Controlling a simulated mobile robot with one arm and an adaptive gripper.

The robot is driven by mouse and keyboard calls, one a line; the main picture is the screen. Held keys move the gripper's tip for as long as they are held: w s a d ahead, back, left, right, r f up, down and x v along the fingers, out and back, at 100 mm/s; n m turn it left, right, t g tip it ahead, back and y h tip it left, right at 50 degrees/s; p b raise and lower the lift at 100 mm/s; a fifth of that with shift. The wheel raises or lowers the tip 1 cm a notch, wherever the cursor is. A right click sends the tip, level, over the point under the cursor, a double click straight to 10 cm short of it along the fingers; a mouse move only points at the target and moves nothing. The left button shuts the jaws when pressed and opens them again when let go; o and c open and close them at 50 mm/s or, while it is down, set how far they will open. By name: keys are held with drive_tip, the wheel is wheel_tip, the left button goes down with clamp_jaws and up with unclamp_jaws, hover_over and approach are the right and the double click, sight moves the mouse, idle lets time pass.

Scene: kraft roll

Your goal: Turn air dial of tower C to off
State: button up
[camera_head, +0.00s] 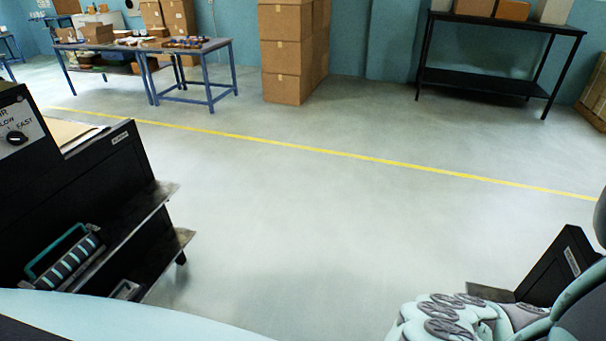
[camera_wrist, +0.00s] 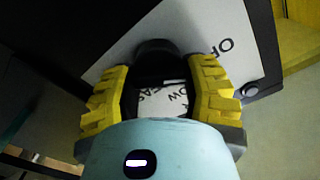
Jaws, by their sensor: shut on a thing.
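In the wrist view my gripper (camera_wrist: 160,72) has its two yellow ridged fingers on either side of a black dial (camera_wrist: 157,50) and is shut on it. The dial sits on a white panel (camera_wrist: 120,50) set in a black housing. OFF is printed to the right of the dial, and partly hidden lettering shows between the fingers. A short white mark shows near the dial, between the fingers. My gripper's fingers do not show in the head view. No tower letter is readable in the wrist view.
In the head view, a black machine (camera_head: 85,185) at left has another dial (camera_head: 16,138) by SLOW and FAST. A black housing (camera_head: 560,265) stands at lower right. Worktables (camera_head: 200,50), stacked cartons (camera_head: 287,60) and a black shelf (camera_head: 490,85) are farther back. The middle floor is clear.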

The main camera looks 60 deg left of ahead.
drive_tip(key=shift+f, duration=0.1)
drive_tip(key=o, duration=1.2)
drive_tip(key=shift+v, duration=6.05)
